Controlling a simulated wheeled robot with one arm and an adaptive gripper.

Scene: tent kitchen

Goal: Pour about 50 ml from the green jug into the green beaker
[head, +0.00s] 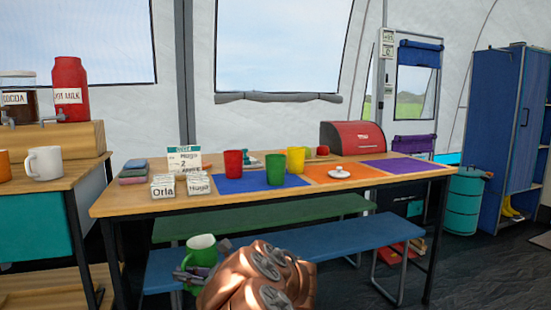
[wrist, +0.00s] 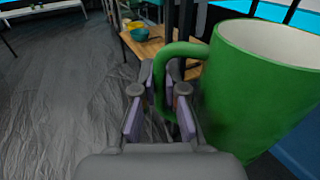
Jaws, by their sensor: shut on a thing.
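The green jug (head: 201,249) is held up in front of the table, over the blue bench, and looks roughly upright. In the wrist view the jug (wrist: 262,88) fills the right side, its handle between my fingers. My gripper (wrist: 160,100) is shut on that handle; it also shows in the head view (head: 188,274), partly hidden by my arm. The jug's inside looks pale and no liquid level can be made out. The green beaker (head: 275,169) stands upright on the blue mat (head: 250,184), beyond and to the right of the jug, well apart from it.
A red beaker (head: 233,163) and a yellow beaker (head: 296,160) stand near the green one. Name cards (head: 199,185) stand at the mat's left. A white-lidded dish (head: 339,172) sits on the orange mat (head: 362,178). The table (head: 128,206) has a bare front edge; benches (head: 340,240) stand below.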

